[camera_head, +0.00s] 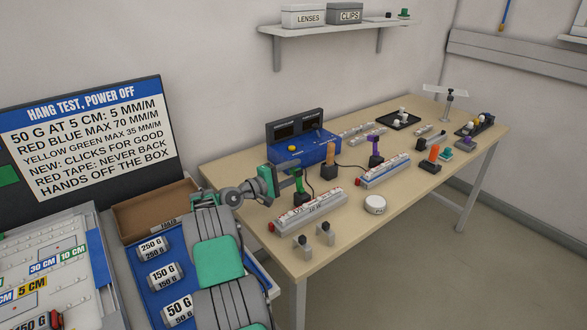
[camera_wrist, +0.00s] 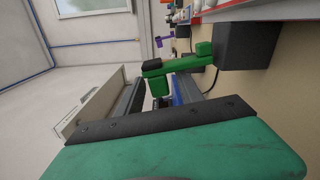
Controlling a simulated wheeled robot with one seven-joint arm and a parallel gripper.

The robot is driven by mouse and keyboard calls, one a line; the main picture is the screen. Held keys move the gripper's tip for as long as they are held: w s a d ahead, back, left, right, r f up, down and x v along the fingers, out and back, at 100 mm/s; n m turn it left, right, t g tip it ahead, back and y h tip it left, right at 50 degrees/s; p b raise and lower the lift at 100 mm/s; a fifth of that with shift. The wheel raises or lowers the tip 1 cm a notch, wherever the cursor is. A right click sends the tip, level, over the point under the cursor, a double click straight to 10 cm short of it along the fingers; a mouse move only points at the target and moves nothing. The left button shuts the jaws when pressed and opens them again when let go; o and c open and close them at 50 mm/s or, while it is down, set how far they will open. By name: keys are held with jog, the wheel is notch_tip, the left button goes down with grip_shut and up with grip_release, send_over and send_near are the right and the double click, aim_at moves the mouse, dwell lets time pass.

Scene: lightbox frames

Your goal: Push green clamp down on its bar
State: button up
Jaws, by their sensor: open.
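The green clamp (camera_head: 298,180) stands on a black base block (camera_head: 304,199) near the front left of the table, behind a white strip with a red end. In the wrist view the clamp (camera_wrist: 180,65) lies just beyond the finger, with its black block (camera_wrist: 245,42) to the right. My gripper (camera_head: 276,178) is open, just left of the clamp at about its height. The clamp's bar is mostly hidden.
An orange clamp (camera_head: 328,152) and a purple clamp (camera_head: 375,146) stand farther right on black bases. A blue power box (camera_head: 304,152) sits behind. The white strip (camera_head: 310,211), small grey parts (camera_head: 325,232) and a round white tin (camera_head: 375,205) lie in front.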

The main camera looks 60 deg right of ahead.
jog(key=shift+c, duration=0.4)
grip_shut()
dwell(1.0)
